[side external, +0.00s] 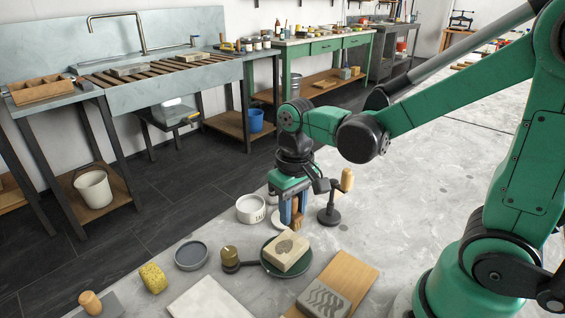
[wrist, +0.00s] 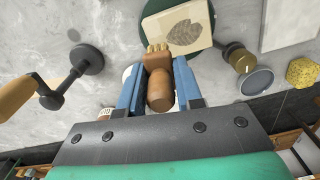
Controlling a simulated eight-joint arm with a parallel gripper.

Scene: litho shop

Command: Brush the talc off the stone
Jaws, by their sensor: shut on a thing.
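My gripper (side external: 292,212) points down and is shut on a small wooden brush (side external: 298,215), its blue fingers on either side of the handle. The stone (side external: 285,252) is a cream block with a grey-brown leaf drawing, lying on a dark green round plate (side external: 264,266). A white bowl lettered "TAL" (side external: 250,209) stands behind.
A black stand with a wooden handle (side external: 333,207) is close to the right of my gripper. A brass-topped knob (side external: 230,256), grey dish (side external: 191,255), yellow sponge (side external: 153,278) and pale slab (side external: 206,300) lie left and front. A patterned block (side external: 325,300) sits on a wooden board.

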